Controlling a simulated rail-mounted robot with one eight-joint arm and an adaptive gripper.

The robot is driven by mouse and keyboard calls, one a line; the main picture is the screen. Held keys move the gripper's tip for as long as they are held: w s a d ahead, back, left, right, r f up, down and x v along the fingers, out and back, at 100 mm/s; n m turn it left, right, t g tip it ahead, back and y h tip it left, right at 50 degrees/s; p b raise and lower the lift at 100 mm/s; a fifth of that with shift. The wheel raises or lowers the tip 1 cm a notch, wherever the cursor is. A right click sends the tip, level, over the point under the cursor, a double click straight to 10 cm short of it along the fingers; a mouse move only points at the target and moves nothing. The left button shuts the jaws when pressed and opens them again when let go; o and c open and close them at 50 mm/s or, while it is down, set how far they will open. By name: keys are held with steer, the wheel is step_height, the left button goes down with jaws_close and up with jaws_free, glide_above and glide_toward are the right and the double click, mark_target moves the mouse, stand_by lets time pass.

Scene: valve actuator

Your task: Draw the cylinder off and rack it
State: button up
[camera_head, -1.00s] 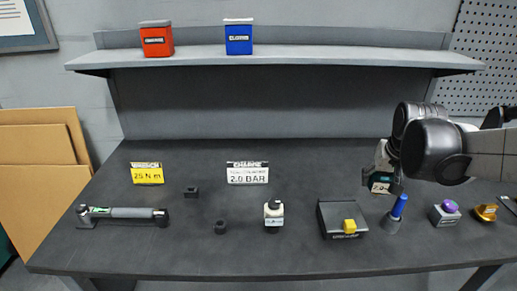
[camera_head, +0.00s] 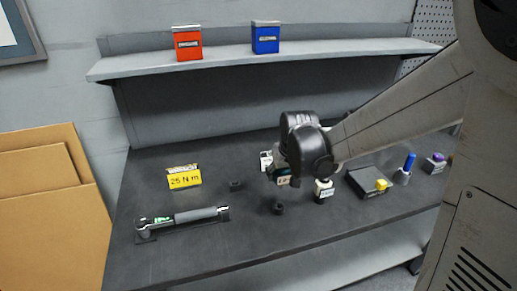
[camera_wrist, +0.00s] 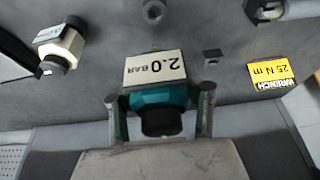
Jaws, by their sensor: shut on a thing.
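My gripper (camera_wrist: 160,110) is shut on a teal device (camera_wrist: 158,97) with a round black end. In the head view my gripper (camera_head: 281,172) is over the middle of the bench, and the teal device (camera_head: 284,181) shows only partly. A white "2.0 BAR" plate (camera_wrist: 154,68) stands just beyond the held device. A pale fitting with a black base (camera_head: 323,190) stands upright, right of my gripper; the wrist view shows it at upper left (camera_wrist: 62,45). I cannot tell for sure which item is the cylinder.
Two dark blocks (camera_head: 236,185) (camera_head: 277,208), a wrench (camera_head: 182,219) and a yellow "25 N m" sign (camera_head: 184,177) are on the left. A black box (camera_head: 363,182), a blue peg (camera_head: 409,162) and a purple-topped block (camera_head: 436,164) are on the right. A shelf (camera_head: 220,62) runs behind.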

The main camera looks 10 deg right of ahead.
mark_target(280, 187)
steer(key=shift+a+f+p, duration=0.15)
steer(key=shift+f+p, duration=0.25)
steer(key=shift+f, duration=0.2)
steer(key=shift+b, duration=0.35)
steer(key=shift+f+b, duration=2.45)
steer(key=shift+f, duration=0.5)
steer(key=shift+f+b, duration=1.65)
steer(key=shift+b, duration=0.45)
steer(key=o, duration=1.5)
steer(key=shift+r, duration=0.1)
